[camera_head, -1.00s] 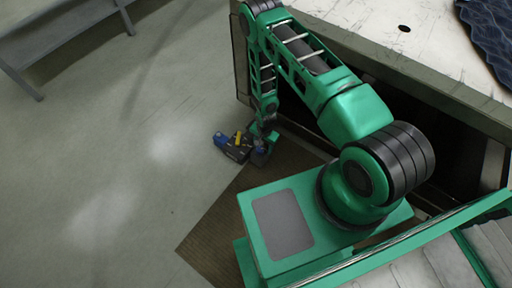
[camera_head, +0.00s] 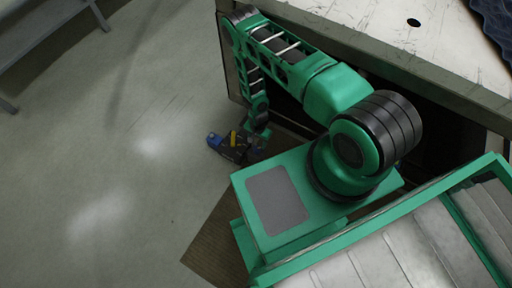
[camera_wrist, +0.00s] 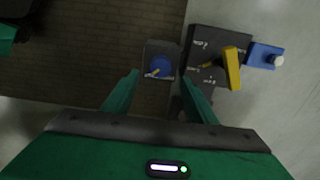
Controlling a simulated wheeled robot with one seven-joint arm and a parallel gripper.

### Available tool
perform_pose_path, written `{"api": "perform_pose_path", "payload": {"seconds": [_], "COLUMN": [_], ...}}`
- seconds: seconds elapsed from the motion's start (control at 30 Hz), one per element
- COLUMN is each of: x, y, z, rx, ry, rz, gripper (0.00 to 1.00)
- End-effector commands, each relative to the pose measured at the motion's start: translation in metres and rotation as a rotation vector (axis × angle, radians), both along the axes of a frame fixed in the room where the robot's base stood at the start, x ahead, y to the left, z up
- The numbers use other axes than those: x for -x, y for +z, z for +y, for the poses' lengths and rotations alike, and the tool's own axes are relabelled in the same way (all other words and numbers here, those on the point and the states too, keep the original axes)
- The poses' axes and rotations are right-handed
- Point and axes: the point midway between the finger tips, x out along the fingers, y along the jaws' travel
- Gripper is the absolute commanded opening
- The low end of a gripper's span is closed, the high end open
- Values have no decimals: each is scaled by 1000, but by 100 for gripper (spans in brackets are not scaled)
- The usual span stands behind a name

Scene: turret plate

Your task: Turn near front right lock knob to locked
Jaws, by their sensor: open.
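The pointer lies at a slant, and small white labels mark the housing, too small to read. My gripper (camera_wrist: 161,78) is open, its two green fingertips apart on either side of the knob's housing, with nothing held. Whether the fingers touch it I cannot tell. In the head view my gripper (camera_head: 257,138) is low over the device, and the knob cannot be made out there.
A dark block with a yellow lever (camera_wrist: 232,68) and a blue part with a pale round end (camera_wrist: 265,56) stand right of the knob. A brown mat (camera_head: 212,245) lies on the floor. A workbench (camera_head: 440,50) stands behind my arm. Open floor lies left.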

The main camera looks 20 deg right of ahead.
Motion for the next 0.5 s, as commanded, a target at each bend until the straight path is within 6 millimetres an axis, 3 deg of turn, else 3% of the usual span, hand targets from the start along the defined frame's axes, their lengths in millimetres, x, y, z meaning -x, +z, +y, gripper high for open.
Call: {"api": "perform_pose_path", "payload": {"seconds": [0.2,0.5], "x": [0,0], "y": [-39,-69], "z": [3,4], "rx": [2,1], "ry": [8,8], "rz": [0,-1], "gripper": [53,53]}}
